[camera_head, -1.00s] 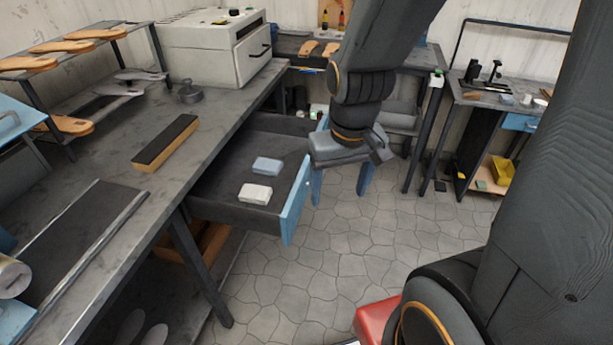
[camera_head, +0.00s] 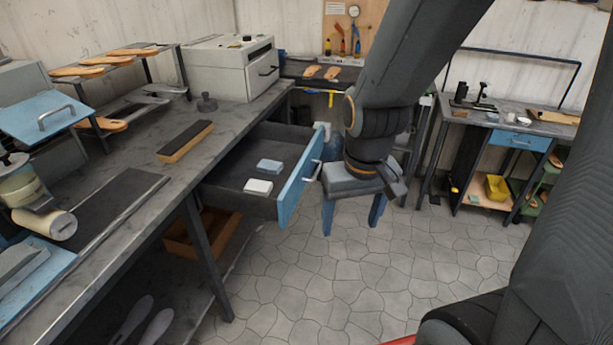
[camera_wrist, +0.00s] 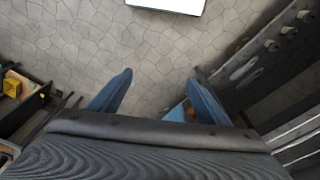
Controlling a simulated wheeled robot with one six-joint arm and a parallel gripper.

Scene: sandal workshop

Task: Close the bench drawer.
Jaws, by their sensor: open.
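The bench drawer (camera_head: 290,190) stands open in the head view, pulled out from under the grey workbench. It has a blue front with a pale handle (camera_head: 314,171). A white block (camera_head: 258,187) and a light blue block (camera_head: 270,166) lie inside it. My gripper (camera_head: 352,212) is just right of the drawer front, with its blue fingers pointing down, apart and empty. It appears clear of the front, though the exact gap is hard to judge.
The workbench (camera_head: 225,120) holds a dark-topped wooden block (camera_head: 185,141), a white machine (camera_head: 232,68) and a shoe rack. A second bench with a yellow bin (camera_head: 496,187) stands at the right. The tiled floor (camera_head: 340,275) before the drawer is clear.

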